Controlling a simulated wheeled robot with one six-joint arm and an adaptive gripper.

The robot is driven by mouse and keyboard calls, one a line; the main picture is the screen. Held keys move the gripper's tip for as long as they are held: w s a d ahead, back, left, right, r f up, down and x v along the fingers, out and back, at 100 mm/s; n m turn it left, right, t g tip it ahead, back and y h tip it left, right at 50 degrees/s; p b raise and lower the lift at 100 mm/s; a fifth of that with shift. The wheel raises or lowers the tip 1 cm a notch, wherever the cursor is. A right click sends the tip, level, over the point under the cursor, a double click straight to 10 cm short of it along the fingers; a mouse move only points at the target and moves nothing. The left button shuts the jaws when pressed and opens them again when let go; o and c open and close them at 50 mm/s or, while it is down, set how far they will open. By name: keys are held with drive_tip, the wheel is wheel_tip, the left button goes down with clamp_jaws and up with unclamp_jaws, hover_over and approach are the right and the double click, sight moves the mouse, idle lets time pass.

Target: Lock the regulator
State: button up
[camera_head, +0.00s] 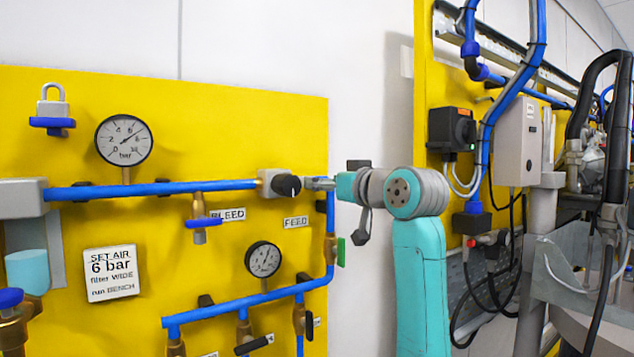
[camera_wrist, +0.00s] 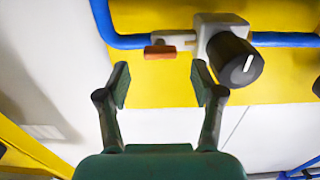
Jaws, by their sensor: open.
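The regulator has a grey body (camera_head: 267,182) and a black knob (camera_head: 287,186) on the upper blue pipe of the yellow panel. In the wrist view, its grey body (camera_wrist: 213,27) and black knob (camera_wrist: 235,60) with a white mark show at upper right. An orange-red tab (camera_wrist: 160,52) on a light bracket sits beside the regulator. My gripper (camera_wrist: 162,84) is open and empty; its fingertips are apart, with the tab just beyond the gap between them and the knob past the right finger. In the head view, my wrist is right of the knob and the fingers are hard to make out.
A grey padlock (camera_head: 52,102) sits on a blue holder at upper left. Two gauges (camera_head: 124,139) (camera_head: 263,259), blue pipes, valves and a sign (camera_head: 112,272) crowd the panel. A second yellow panel with boxes and hoses stands at right. White wall lies between the panels.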

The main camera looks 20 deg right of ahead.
drive_tip(key=shift+x, duration=1.9)
drive_tip(key=shift+c, duration=0.3)
drive_tip(key=c, duration=1.1)
